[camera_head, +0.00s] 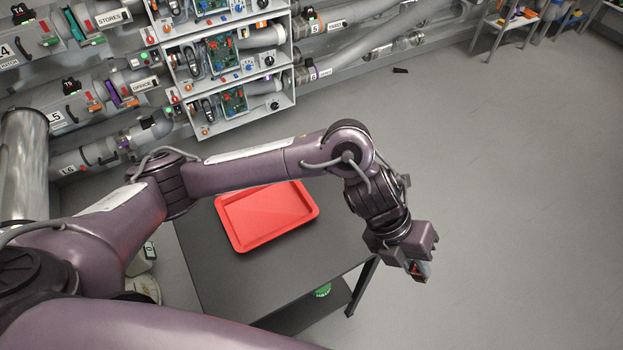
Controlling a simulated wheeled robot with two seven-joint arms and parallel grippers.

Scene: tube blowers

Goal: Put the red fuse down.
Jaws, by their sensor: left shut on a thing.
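My left gripper (416,270) hangs at the end of my left arm, pointing down. In the picture it lies to the right of the dark table, with the grey floor behind it. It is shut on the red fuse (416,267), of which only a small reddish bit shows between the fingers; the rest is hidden. My right gripper is not in view.
A dark table (230,293) stands below my left arm, with an empty red tray (265,215) on it. A green round thing (322,291) shows low by the table. Shelves with circuit boards (228,75) and labelled pipes line the back left.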

